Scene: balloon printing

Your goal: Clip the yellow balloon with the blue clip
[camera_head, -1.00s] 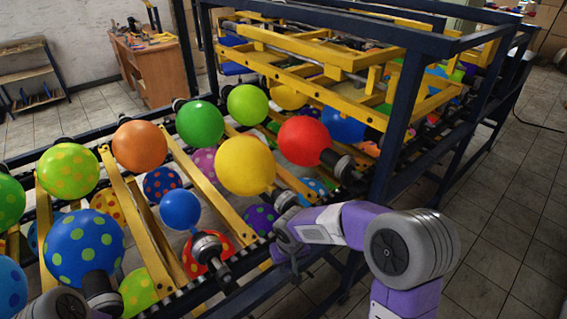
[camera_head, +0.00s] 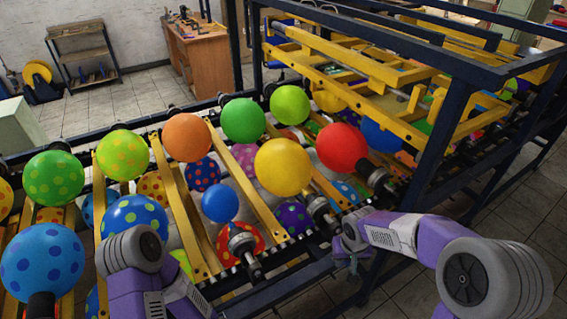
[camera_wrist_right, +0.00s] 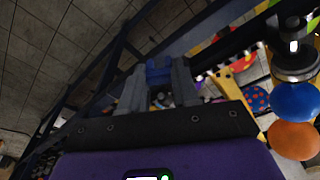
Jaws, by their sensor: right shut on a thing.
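The clip is too small to make out in the head view. My left arm shows at lower left; its gripper is out of view.
A dark blue frame post (camera_head: 443,140) stands right of the red balloon (camera_head: 341,147). A small blue balloon (camera_head: 219,203) on its holder is left of the yellow one. Yellow bars (camera_head: 245,185) run between balloons. The tiled floor (camera_head: 510,215) at right is clear.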

